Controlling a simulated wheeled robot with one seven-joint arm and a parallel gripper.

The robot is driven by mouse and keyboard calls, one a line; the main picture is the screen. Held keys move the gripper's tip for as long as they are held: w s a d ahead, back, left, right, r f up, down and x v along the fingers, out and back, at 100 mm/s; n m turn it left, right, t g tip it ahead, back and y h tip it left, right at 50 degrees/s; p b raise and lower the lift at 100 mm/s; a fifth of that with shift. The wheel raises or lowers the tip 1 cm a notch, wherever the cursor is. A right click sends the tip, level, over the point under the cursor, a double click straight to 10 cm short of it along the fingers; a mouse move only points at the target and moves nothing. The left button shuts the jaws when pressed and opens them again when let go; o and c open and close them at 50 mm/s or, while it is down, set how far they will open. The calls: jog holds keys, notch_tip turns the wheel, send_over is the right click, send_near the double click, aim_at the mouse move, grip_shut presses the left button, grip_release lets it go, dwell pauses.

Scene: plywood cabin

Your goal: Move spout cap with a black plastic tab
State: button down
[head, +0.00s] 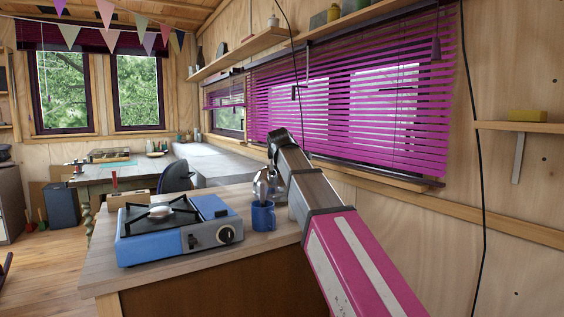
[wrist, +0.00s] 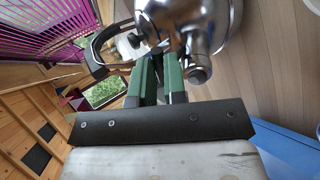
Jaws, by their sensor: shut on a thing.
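A shiny chrome kettle (wrist: 200,22) fills the top of the wrist view, with a curved black handle (wrist: 98,58) at left. In the head view the kettle (head: 262,188) shows partly, behind a blue mug and beside my arm. My gripper (wrist: 158,54) has green fingers close together, their tips against the kettle's near side. It is shut on a small part there, which I take to be the spout cap; its black tab is mostly hidden between the fingertips. A short chrome stub with a dark end (wrist: 197,74) shows just right of the fingers.
The blue mug (head: 263,217) stands on the wooden counter (head: 180,262), close to my arm. A blue camping stove (head: 180,228) stands to its left. A wall with pink blinds (head: 350,105) is on the right. The counter's front strip is clear.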

jog(key=c, duration=1.2)
grip_release()
jog(key=shift+o, duration=0.2)
jog(key=shift+s, duration=0.1)
jog(key=v, duration=1)
jog(key=shift+s+r, duration=0.2)
jog(key=shift+s, duration=0.05)
jog(key=shift+s, duration=0.1)
